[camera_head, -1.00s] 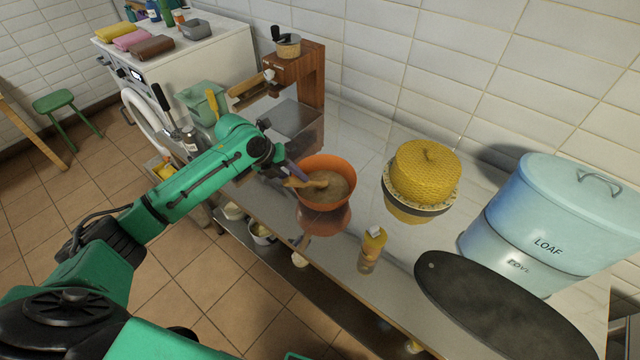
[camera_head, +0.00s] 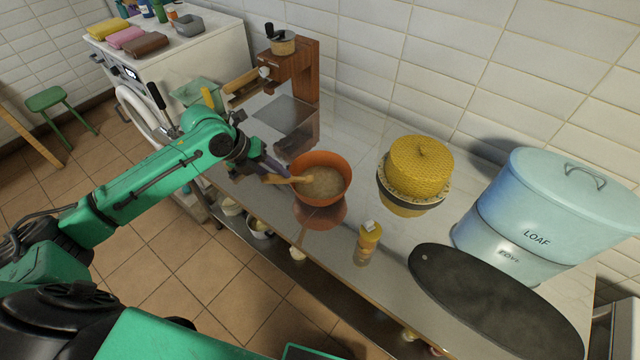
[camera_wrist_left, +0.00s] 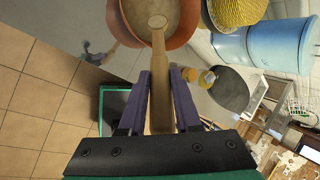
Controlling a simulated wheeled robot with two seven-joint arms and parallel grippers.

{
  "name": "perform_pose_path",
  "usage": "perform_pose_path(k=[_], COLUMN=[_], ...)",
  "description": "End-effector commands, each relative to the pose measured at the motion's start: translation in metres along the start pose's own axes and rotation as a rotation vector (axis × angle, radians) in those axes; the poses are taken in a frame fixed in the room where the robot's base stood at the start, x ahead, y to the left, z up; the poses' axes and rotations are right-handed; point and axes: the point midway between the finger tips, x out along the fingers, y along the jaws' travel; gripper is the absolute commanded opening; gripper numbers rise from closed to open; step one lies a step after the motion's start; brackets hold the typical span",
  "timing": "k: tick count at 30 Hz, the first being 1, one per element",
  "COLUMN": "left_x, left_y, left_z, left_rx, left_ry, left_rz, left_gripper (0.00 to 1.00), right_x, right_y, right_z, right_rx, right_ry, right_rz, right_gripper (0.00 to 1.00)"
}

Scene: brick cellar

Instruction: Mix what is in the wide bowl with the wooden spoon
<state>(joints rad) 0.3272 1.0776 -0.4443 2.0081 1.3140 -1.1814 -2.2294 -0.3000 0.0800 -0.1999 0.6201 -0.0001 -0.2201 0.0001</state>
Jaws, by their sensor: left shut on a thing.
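The wide orange bowl (camera_head: 338,165) stands on the shiny counter and holds a brownish, grainy mix. In the left wrist view the bowl (camera_wrist_left: 184,30) is at the top. My left gripper (camera_head: 268,172) is at the bowl's left side, outside its rim, shut on the wooden spoon (camera_head: 284,180). The spoon's handle (camera_wrist_left: 160,90) runs between the purple fingers in the left wrist view. The spoon reaches over the rim, with its head end (camera_wrist_left: 157,21) at the mix. How deep the head sits is unclear. My right gripper is not in view.
A black oval board (camera_head: 490,300) and a blue loaf bin (camera_head: 545,205) are farther right. A wooden coffee stand (camera_head: 305,75) is behind.

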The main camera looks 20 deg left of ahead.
Motion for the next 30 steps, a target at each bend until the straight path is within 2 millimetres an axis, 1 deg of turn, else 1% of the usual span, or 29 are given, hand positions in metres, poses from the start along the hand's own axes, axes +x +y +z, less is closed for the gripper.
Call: perform_pose_path(k=[9, 15, 30], left_x=[-0.023, -0.033, -0.033], left_y=[0.001, 0.000, -0.001], left_z=[-0.009, -0.014, -0.014], left_rx=[0.001, 0.002, 0.002], left_ry=[-0.001, 0.000, 0.000], left_rz=[0.003, 0.002, 0.001], left_gripper=[0.00, 0.00, 0.00], right_x=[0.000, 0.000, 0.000], right_y=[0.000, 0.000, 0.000], right_z=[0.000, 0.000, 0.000], right_rx=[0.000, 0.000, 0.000], right_ry=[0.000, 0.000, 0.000], right_rz=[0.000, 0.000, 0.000], right_gripper=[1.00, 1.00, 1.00])
